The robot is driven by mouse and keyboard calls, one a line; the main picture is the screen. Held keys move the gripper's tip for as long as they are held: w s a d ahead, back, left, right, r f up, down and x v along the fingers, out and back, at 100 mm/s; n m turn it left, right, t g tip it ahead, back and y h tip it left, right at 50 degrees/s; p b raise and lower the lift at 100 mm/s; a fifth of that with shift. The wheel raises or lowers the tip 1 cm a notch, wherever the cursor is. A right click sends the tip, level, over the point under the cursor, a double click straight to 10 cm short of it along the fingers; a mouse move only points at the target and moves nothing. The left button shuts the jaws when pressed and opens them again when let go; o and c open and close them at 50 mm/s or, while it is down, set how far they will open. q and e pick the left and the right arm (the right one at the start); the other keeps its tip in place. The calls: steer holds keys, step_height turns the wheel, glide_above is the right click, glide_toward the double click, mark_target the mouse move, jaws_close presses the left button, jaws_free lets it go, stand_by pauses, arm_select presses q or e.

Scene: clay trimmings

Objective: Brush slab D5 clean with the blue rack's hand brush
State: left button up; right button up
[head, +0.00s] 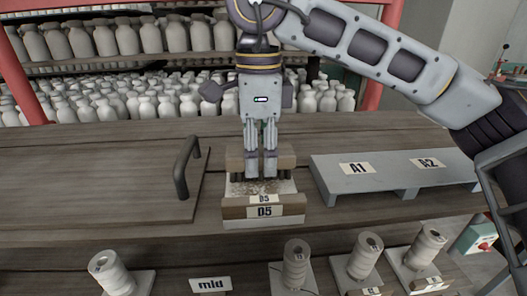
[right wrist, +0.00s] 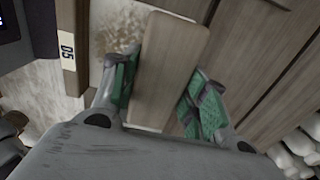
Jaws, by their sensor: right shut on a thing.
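Slab D5 (head: 284,188) lies on a wooden stand whose front label (head: 264,211) reads D5. Brown crumbs are scattered over its pale top, which also shows in the right wrist view (right wrist: 115,30). My right gripper (head: 262,172) points down over the slab, shut on the hand brush (head: 286,156). The brush's wooden block (right wrist: 168,70) sits between the green finger pads in the right wrist view. Its dark bristles are at or just above the back part of the slab; contact is unclear. My left gripper is not in view.
A low grey-blue rack (head: 390,173) labelled A1 and A2 stands right of the slab. A wooden board (head: 95,185) with a black upright handle (head: 186,165) is at left. Several ribbed pale pieces (head: 297,265) and a "mid" sign (head: 210,284) stand in front. Bottles fill the shelves behind.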

mark_target(242, 150)
steer(key=shift+a+f, duration=0.1)
steer(key=shift+a, duration=0.05)
steer(key=shift+a, duration=0.9)
arm_select(q)
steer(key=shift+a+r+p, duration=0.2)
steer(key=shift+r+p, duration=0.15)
steer(key=shift+p, duration=0.05)
arm_select(e)
steer(key=shift+a, duration=0.6)
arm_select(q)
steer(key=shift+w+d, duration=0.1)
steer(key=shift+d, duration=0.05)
arm_select(e)
steer(key=shift+d, duration=0.15)
steer(key=shift+d+b, duration=0.35)
steer(key=shift+d, duration=0.35)
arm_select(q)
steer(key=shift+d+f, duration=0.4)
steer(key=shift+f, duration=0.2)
arm_select(e)
steer(key=shift+d, duration=0.75)
arm_select(q)
steer(key=shift+b, duration=0.3)
arm_select(e)
steer(key=shift+d, duration=0.15)
